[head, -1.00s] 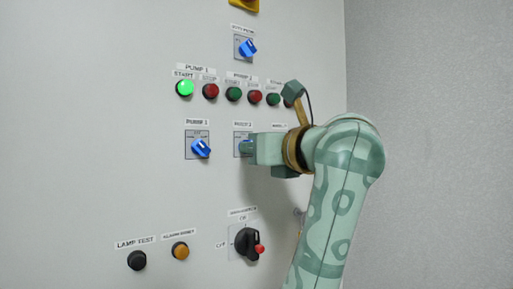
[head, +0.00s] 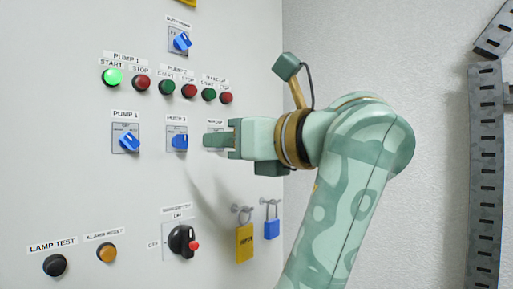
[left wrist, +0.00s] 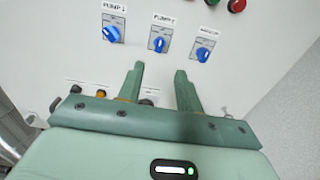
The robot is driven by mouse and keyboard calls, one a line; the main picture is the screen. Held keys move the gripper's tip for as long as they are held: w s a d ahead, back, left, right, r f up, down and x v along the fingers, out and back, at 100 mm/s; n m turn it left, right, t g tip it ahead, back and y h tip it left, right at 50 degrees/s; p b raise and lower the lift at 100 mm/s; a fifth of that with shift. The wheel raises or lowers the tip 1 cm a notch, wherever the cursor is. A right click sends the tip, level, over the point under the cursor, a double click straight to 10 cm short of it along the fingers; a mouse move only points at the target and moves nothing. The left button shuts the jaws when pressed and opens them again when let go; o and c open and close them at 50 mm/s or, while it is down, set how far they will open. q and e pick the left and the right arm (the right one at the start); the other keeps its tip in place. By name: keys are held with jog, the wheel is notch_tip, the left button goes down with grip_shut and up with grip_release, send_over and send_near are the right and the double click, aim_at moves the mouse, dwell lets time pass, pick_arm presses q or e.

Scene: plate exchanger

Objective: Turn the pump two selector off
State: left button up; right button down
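The pump two selector (head: 179,141) is a blue knob on a grey plate in the head view. It also shows in the left wrist view (left wrist: 158,44), where its handle stands nearly upright. My left gripper (head: 212,141) is to the right of this knob and apart from it, in front of the third selector's plate. In the left wrist view my left gripper (left wrist: 159,69) has its two fingers spread with nothing between them. The third selector (left wrist: 204,51) shows a slanted blue handle there; in the head view my gripper mostly hides it. My right gripper is not in view.
The pump one selector (head: 128,142) is left of pump two, its handle slanted. A row of buttons with a lit green one (head: 112,77) is above.

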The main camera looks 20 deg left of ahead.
pick_arm(q)
jog(key=v, duration=0.5)
jog(key=shift+s+d, duration=0.15)
jog(key=shift+d, duration=0.15)
